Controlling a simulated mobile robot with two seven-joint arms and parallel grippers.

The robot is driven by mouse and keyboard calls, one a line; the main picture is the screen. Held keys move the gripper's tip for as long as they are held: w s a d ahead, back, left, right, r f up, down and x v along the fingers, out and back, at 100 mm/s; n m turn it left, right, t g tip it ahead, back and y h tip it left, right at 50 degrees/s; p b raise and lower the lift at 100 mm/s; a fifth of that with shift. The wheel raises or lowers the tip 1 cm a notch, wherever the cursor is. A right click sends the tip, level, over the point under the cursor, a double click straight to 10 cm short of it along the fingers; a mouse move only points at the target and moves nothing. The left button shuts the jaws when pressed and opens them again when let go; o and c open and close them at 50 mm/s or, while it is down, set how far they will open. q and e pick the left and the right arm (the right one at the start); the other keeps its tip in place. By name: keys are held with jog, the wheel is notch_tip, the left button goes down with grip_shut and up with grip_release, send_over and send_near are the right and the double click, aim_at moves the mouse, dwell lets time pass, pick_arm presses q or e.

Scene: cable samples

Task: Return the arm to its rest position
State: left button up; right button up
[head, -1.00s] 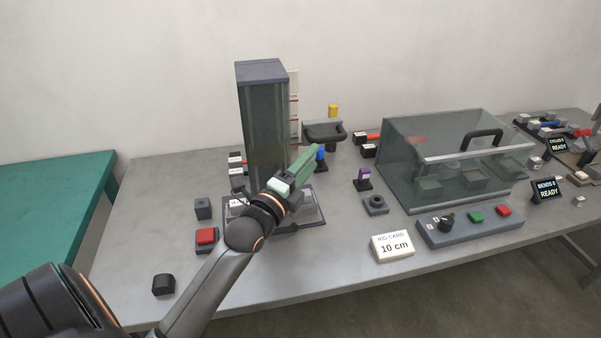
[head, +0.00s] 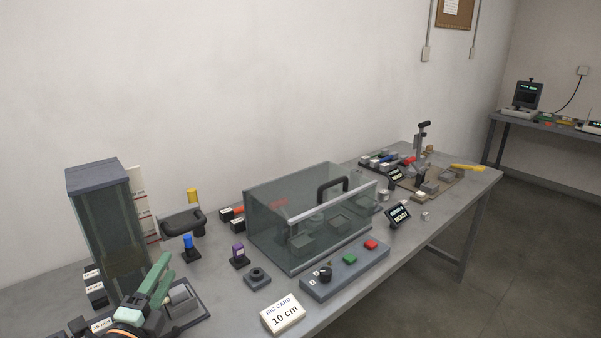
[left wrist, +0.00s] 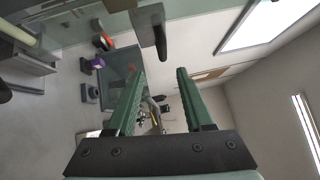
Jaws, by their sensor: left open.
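My left gripper (head: 157,279) is at the lower left of the head view, in front of the tall glass column (head: 105,225) and above the grey bench. Its green fingers also show in the left wrist view (left wrist: 158,95); they are apart with nothing between them. My right gripper is in neither view.
A black handle (head: 182,222) is beside the column. Floor (head: 480,270) at the right is free.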

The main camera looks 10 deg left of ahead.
pick_arm(q)
jog(key=s+d+f+n+g, duration=0.2)
jog(key=s+f+n, duration=0.1)
jog(key=f, duration=0.2)
jog(key=s+d+f+n+g+h, duration=0.1)
jog(key=s+d+f+n+g, duration=0.2)
jog(key=f, duration=0.2)
jog(key=s+d+f+n+g, duration=0.2)
jog(key=s+f+g, duration=0.1)
jog(key=f, duration=0.2)
jog(key=shift+s+d+n, duration=0.1)
jog(key=shift+d+n, duration=0.25)
jog(key=shift+n, duration=0.05)
jog(key=s+d+f+n+g, duration=0.2)
jog(key=s+f+n+g, duration=0.15)
jog(key=s, duration=0.45)
jog(key=s+d+f+n+g, duration=0.3)
jog(key=s+n+g, duration=0.1)
jog(key=s, duration=0.3)
jog(key=w+d+f+t+h+p, duration=0.1)
jog(key=w+d+f+t, duration=0.3)
jog(key=f, duration=0.5)
jog(key=shift+w+f+t+h, duration=0.15)
jog(key=shift+f+t+h, duration=0.1)
jog(key=shift+t+h, duration=0.6)
